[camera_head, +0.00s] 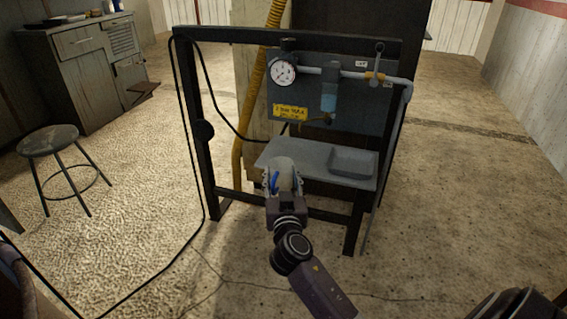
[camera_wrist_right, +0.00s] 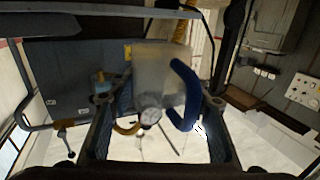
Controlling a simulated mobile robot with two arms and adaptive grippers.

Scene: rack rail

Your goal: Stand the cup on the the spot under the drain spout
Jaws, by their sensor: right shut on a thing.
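The pale, translucent cup (camera_head: 285,173) with a blue handle is between the fingers of my right gripper (camera_head: 284,190), which is shut on it. In the right wrist view the cup (camera_wrist_right: 160,75) and its blue handle (camera_wrist_right: 187,95) show between the two fingers. The cup is at the front left of the grey shelf (camera_head: 308,165); I cannot tell whether it touches the shelf. The small brass drain spout (camera_head: 322,120) is under the blue filter bowl (camera_head: 328,100), above and right of the cup. No marked spot is clear. My left gripper is not in view.
A black frame (camera_head: 190,120) holds the grey panel with a gauge (camera_head: 284,71) and pipes. The shelf has a raised-rim basin (camera_head: 352,162) at its right. A yellow hose (camera_head: 253,110) runs behind. A stool (camera_head: 48,139) and a cabinet (camera_head: 85,75) stand left.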

